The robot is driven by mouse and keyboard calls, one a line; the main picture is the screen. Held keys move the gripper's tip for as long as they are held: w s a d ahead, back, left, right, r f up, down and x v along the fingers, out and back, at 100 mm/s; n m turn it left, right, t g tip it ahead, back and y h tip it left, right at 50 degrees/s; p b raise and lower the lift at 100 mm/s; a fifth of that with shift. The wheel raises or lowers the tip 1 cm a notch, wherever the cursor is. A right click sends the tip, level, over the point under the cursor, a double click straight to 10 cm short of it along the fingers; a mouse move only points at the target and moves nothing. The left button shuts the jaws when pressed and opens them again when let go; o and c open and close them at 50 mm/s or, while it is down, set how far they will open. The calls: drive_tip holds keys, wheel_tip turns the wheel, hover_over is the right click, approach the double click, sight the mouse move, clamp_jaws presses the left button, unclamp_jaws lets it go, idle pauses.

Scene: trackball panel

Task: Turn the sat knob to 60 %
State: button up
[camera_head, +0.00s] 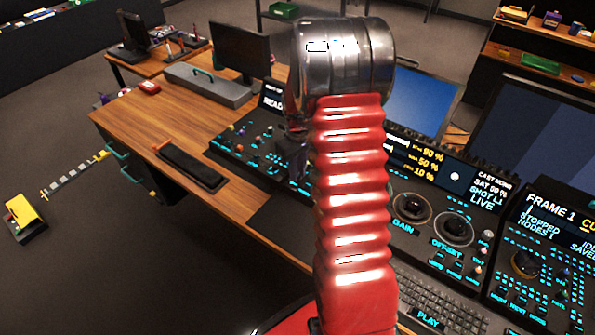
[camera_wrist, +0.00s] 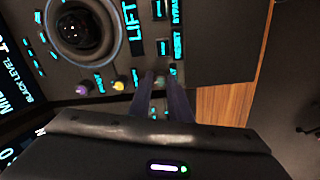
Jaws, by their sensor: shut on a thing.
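A row of small knobs lies on the dark panel: a purple knob (camera_wrist: 82,88), a yellow knob (camera_wrist: 119,85) and a greenish knob (camera_wrist: 160,83). In the wrist view my gripper (camera_wrist: 162,80) has its two fingers on either side of the greenish knob and is shut on it. The labels beside these knobs are too small to read. In the head view my gripper (camera_head: 291,158) reaches down at the left panel, and my red arm hides part of the desk. The display (camera_head: 489,188) reads CAST NONE, a SAT percentage too blurred to be sure of, SHOT L1 and LIVE.
A trackball (camera_wrist: 84,28) with a ring sits beside the knobs, near the LIFT label. GAIN (camera_head: 412,207) and OFFSET (camera_head: 453,228) trackballs stand right of my arm. A keyboard (camera_head: 440,303) lies in front. The wooden desk (camera_head: 150,120) has bare room at the left.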

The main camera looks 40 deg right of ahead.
clamp_jaws()
drive_tip(key=shift+m, duration=2.7)
drive_tip(key=o, duration=0.7)
unclamp_jaws()
drive_tip(key=shift+c, duration=0.2)
drive_tip(key=shift+r, duration=0.1)
wheel_tip(320, 180, up, 14)
drive_tip(key=shift+f, duration=0.25)
